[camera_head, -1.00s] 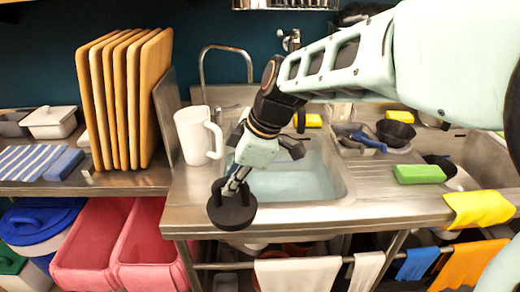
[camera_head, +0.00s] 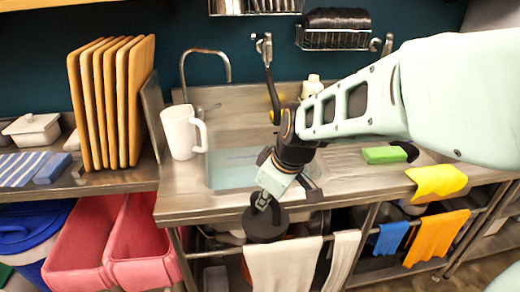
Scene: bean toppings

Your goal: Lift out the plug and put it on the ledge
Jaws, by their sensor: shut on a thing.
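The plug (camera_head: 265,226) is a round black disc with a raised middle. My gripper (camera_head: 261,204) points down and is shut on the plug's top. The plug hangs in front of the sink counter's front edge, with a towel partly below it. The sink basin (camera_head: 231,174) holds pale bluish water and lies behind my gripper; my arm and gripper hide its right part. The steel counter rim (camera_head: 185,207) runs along the front of the sink. I cannot tell which surface is the ledge.
A white mug (camera_head: 183,133) stands on the counter left of the basin. A green sponge (camera_head: 384,155) and a yellow cloth (camera_head: 437,180) lie to the right. Towels (camera_head: 283,268) hang on a rail below. Wooden boards (camera_head: 112,102) stand at the left. The left front counter is clear.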

